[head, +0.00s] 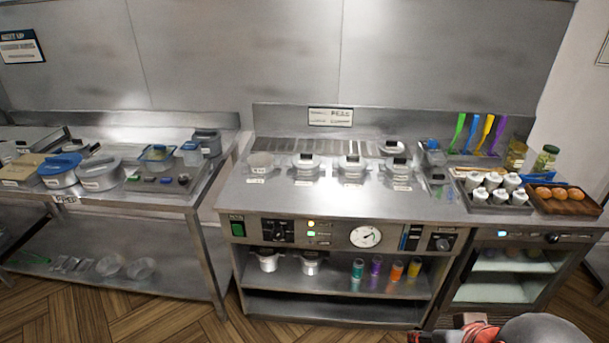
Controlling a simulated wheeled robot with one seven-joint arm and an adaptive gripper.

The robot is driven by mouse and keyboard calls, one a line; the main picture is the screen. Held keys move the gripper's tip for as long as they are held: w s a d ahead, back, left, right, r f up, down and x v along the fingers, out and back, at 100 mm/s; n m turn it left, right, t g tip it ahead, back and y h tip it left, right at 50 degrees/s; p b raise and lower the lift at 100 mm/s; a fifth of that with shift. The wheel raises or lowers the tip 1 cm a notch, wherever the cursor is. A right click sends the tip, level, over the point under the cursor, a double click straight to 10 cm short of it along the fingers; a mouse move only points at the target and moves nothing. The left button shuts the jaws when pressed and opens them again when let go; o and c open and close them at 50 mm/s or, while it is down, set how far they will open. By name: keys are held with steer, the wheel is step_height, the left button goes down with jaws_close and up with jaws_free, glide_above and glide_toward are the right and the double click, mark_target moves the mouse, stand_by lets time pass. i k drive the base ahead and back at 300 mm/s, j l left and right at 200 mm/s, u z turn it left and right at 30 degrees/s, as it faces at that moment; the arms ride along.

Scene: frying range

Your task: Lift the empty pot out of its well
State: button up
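Several metal pots sit in a row in the wells of the steel range top. The leftmost pot (261,163) shows no dark lid knob and looks open, but its inside is too small to make out. The second pot (306,163), the third pot (351,167) and the rightmost pot (399,172) have lids with dark knobs. Part of my arm, with red and dark pieces, shows at the bottom right edge, in front of the range and well away from the pots. Its gripper fingers cannot be made out.
A loose lid (392,148) lies behind the rightmost pot. A rack of white rolls (492,187) and a wooden tray (566,208) stand on the right. The left table (125,203) holds blue-lidded pots and tubs. The shelf below (335,285) holds pots and colored bottles.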

mark_target(261, 162)
steer(key=i+j, duration=0.15)
steer(key=i, duration=0.35)
steer(key=i+j+z, duration=0.1)
steer(key=i, duration=0.4)
steer(key=i+j, duration=0.3)
steer(key=i, duration=0.2)
steer(key=i+j+z, duration=0.1)
steer(key=i, duration=0.35)
steer(key=j, duration=0.1)
